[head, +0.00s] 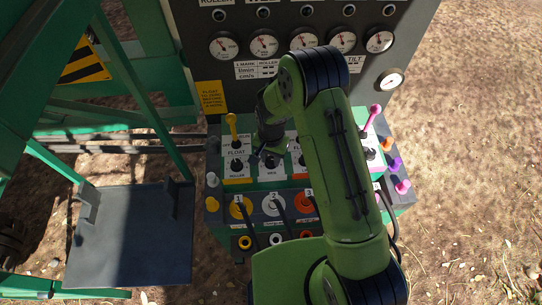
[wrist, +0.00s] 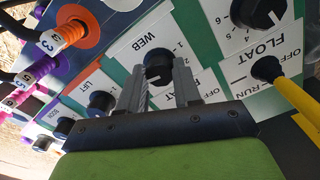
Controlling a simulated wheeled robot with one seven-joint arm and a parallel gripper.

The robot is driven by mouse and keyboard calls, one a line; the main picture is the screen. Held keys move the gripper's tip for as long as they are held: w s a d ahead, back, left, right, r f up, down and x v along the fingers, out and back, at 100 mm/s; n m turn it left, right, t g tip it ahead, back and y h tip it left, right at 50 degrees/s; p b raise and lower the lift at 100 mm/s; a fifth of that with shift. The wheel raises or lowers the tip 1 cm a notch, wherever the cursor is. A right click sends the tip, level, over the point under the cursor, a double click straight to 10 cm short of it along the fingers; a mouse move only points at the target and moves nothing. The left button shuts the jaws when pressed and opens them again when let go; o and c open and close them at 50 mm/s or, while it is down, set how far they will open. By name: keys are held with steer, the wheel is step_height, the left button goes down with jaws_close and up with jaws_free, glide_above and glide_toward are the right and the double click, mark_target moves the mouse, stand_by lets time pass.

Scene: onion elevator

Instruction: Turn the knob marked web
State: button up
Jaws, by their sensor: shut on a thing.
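The black knob marked WEB (wrist: 158,68) sits on a white label plate in the middle of the wrist view, with the word WEB printed beside it. My gripper (wrist: 160,82) has one finger on each side of this knob and is shut on it. In the head view my gripper (head: 264,152) is down at the control panel, just right of the FLOAT plate. My gripper and arm largely cover the WEB knob there. The knob's exact pointer setting is hard to read.
Gauges (head: 264,45) line the panel behind. Coloured hose couplings (head: 240,207) are along the front, and a pink lever (head: 374,112) stands right.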

steer(key=shift+n, duration=0.3)
steer(key=n+b, duration=0.2)
steer(key=shift+f+n, duration=0.15)
steer(key=shift+n, duration=0.15)
steer(key=n+b, duration=0.3)
steer(key=n, duration=0.1)
steer(key=n+b, duration=0.1)
steer(key=n, duration=0.4)
steer(key=shift+b, duration=0.4)
steer(key=shift+n+b, duration=0.55)
steer(key=shift+n, duration=1.25)
steer(key=shift+r, duration=0.2)
steer(key=o, duration=1)
steer(key=shift+o, duration=0.2)
